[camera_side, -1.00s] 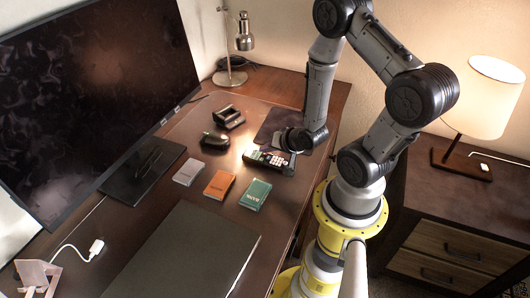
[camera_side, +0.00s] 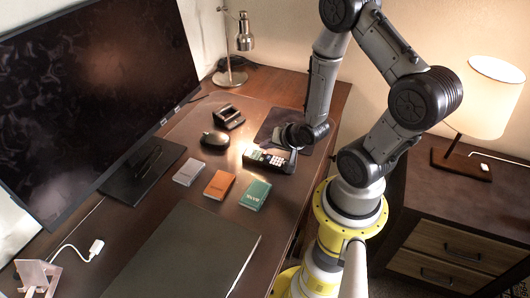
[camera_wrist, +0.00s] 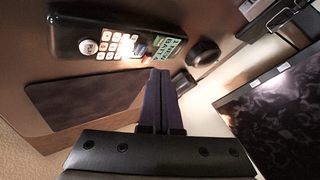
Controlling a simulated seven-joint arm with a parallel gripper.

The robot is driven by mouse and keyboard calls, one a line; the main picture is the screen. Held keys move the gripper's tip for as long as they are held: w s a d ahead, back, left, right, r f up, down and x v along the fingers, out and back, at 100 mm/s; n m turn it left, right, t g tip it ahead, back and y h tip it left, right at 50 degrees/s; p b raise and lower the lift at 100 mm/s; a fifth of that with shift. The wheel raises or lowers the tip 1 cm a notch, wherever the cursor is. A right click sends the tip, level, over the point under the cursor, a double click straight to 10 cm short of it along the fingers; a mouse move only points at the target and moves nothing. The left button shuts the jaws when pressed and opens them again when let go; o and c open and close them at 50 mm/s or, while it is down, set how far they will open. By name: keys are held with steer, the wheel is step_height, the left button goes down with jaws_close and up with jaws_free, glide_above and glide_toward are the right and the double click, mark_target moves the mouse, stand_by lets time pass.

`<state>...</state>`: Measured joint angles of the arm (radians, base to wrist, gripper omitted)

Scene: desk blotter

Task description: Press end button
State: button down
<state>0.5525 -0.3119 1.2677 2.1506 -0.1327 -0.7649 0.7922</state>
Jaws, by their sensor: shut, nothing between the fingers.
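A dark handheld device with a keypad and a lit greenish screen (camera_side: 265,160) lies on the desk. It fills the upper left of the wrist view (camera_wrist: 68,38), with several pale keys and one larger round button at the left of the keys. I cannot read which button is the end button. My gripper (camera_side: 284,142) is beside and above the device. Its two dark fingers (camera_wrist: 158,73) are shut together and empty, with the tips below the screen end in the wrist view. They look apart from the device, but the gap is unclear.
A mouse (camera_side: 215,139) and a dark holder (camera_side: 229,117) stand behind the device. Grey, orange and green booklets (camera_side: 254,194) lie in front. A closed laptop-like slab (camera_side: 190,255), monitor (camera_side: 95,90) and desk lamp (camera_side: 245,40) surround them. A dark pad (camera_side: 270,128) lies near my gripper.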

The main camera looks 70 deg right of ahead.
mark_target(267, 156)
steer(key=shift+r, duration=0.1)
steer(key=shift+r, duration=2.4)
